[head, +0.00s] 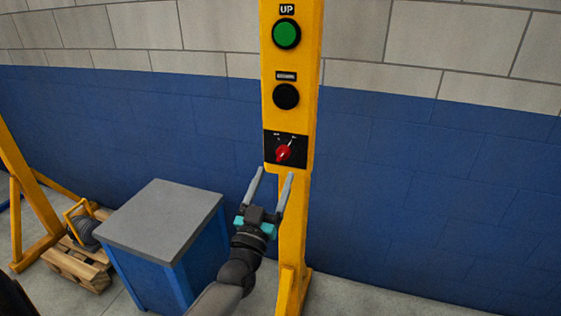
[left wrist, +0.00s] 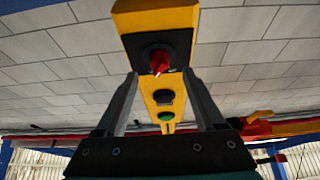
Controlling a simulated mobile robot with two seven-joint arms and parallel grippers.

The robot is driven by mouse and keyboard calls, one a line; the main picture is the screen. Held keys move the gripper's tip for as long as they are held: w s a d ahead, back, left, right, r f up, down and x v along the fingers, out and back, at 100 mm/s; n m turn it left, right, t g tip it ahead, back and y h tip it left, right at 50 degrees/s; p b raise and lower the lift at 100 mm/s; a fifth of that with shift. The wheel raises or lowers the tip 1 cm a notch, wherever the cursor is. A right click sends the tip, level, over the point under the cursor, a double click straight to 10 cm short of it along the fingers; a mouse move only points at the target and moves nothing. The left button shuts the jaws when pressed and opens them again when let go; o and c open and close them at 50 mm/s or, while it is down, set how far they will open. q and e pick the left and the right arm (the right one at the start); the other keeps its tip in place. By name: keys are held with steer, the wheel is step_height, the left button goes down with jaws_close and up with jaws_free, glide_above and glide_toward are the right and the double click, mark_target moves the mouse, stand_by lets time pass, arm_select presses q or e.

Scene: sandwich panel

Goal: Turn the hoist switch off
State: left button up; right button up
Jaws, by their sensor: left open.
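The hoist switch is a red rotary knob (head: 283,153) on a black plate (head: 272,160) low on the yellow control post (head: 291,118). The red knob also shows in the left wrist view (left wrist: 159,62), between and beyond the fingers. My left gripper (head: 275,173) is open, its two fingers pointing up just below the plate. It appears apart from the knob, with nothing between the fingers. The small labels around the knob are too blurred to read. My right gripper is not in view.
Above the knob are a black button (head: 286,96) and a green UP button (head: 286,33). A blue cabinet with a grey top (head: 162,220) stands left of the post. A wooden pallet (head: 76,262) lies farther left. Free floor and blue wall lie to the right.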

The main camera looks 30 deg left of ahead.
mark_target(283, 153)
arm_select(q)
steer(key=shift+x, duration=2.7)
jaws_close()
